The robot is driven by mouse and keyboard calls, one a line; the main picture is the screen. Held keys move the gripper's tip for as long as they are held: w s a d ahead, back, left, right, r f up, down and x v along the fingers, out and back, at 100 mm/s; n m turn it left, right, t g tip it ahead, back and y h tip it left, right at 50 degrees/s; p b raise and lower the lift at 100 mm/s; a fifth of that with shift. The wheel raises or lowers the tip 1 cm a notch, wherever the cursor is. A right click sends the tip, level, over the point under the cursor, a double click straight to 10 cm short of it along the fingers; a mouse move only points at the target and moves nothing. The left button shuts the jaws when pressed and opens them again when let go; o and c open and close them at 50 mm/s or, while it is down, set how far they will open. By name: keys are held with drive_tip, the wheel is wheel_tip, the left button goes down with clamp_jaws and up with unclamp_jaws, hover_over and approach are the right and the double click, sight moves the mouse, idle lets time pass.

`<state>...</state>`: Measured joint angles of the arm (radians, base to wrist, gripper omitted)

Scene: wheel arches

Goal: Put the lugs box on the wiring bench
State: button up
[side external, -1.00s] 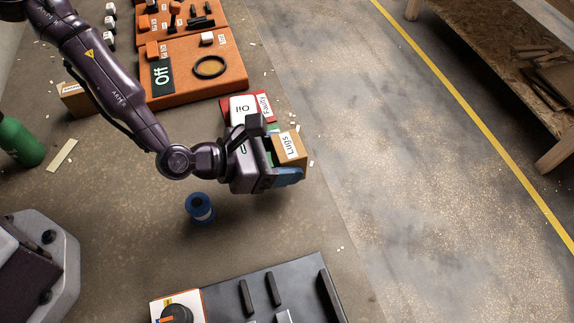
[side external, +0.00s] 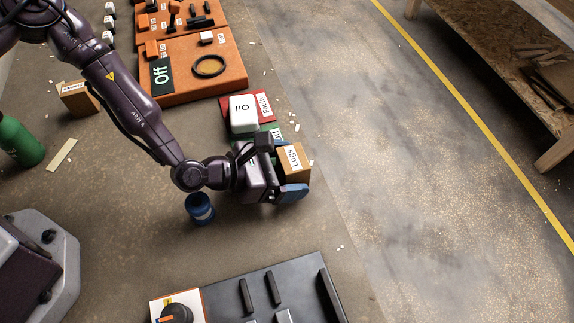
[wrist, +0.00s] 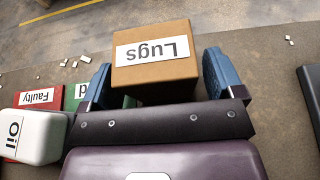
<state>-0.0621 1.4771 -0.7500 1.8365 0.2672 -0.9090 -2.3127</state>
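The lugs box (side external: 293,160) is a brown carton with a white "Lugs" label. In the wrist view the lugs box (wrist: 155,62) sits between the two blue fingers of my gripper (wrist: 157,85). No label reading "wiring bench" is visible. An orange board (side external: 180,80) lies at the upper left and a dark grey board (side external: 240,310) at the bottom; I cannot tell whether either is it.
A white "Oil" container (side external: 243,113) stands on the red "Faulty" mat (side external: 266,110), beside a partly hidden green mat (side external: 275,132). A blue spool (side external: 200,209) stands below my wrist. A green bottle (side external: 20,142) is at left. The floor at right is largely clear.

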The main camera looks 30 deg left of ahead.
sight(280, 169)
drive_tip(key=v, duration=0.3)
wheel_tip(280, 169, up, 7)
idle(0.5)
drive_tip(key=shift+r, duration=0.15)
